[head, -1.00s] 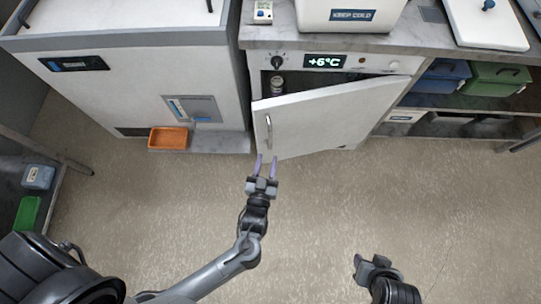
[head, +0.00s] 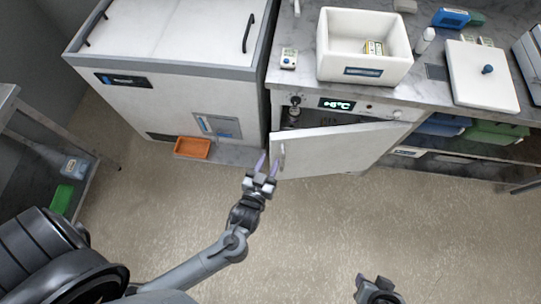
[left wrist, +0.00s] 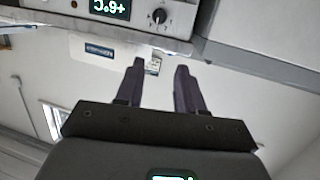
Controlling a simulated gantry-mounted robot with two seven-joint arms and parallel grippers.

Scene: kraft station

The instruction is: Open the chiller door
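The white chiller door (head: 340,148) stands part-way open in the head view, swung out at its left side. Its handle (head: 283,157) is near its left edge. The chiller's control strip with a +6°C display (head: 337,104) is above; a small part of the inside shows behind the door. My left gripper (head: 268,158) is open, its purple fingers just left of the handle and seemingly apart from it.
A white chest unit (head: 170,90) stands left of the chiller, with an orange bin (head: 192,148) at its foot. An open white box (head: 365,70) and a white lid (head: 482,85) are on the counter. The floor (head: 330,225) before the door is clear.

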